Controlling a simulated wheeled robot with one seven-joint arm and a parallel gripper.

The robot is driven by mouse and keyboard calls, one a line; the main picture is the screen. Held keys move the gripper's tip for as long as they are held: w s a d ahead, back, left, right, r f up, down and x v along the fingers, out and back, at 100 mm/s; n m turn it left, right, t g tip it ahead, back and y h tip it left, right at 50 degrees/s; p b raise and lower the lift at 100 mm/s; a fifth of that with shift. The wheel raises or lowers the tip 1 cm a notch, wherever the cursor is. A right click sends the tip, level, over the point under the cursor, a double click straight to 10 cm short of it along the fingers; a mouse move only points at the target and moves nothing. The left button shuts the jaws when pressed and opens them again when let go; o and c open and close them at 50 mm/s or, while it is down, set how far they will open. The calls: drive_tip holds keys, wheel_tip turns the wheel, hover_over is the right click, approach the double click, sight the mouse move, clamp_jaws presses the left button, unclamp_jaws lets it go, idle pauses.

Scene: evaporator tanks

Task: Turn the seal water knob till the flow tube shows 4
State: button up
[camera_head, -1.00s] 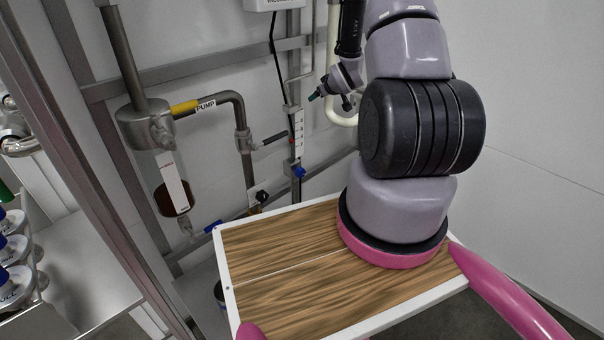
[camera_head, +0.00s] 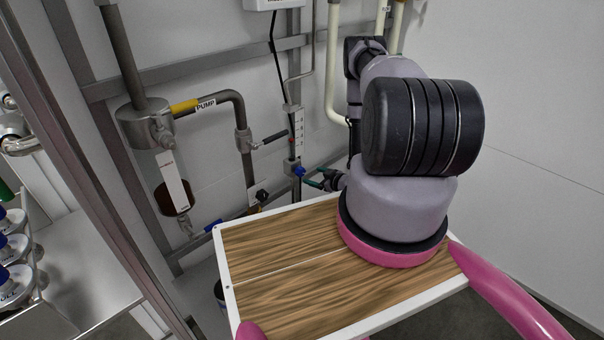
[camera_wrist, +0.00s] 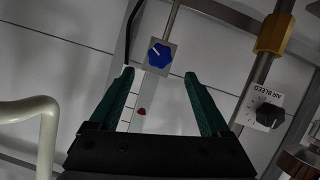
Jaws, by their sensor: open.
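The blue seal water knob (camera_head: 299,171) sits at the lower end of the upright white flow tube (camera_head: 298,135) on the wall frame. In the wrist view the blue knob (camera_wrist: 159,55), with a pale pointer mark, lies just beyond and between my fingertips. My gripper (camera_head: 316,178) is open and empty, with its green fingers pointing at the knob from the right in the head view. In the wrist view my gripper (camera_wrist: 160,77) has a finger on each side, apart from the knob. A red float (camera_wrist: 141,111) shows in the flow tube; its scale reading is too small to tell.
A black knob labelled AIR BLEED (camera_wrist: 268,112) is to the right in the wrist view. A pipe labelled PUMP (camera_head: 210,102) with a dark-handled valve (camera_head: 270,139) stands left of the tube. A cream pipe (camera_wrist: 42,125) is at the wrist view's left edge.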

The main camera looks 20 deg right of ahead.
sight(302, 172)
drive_tip(key=x, duration=0.9)
clamp_jaws()
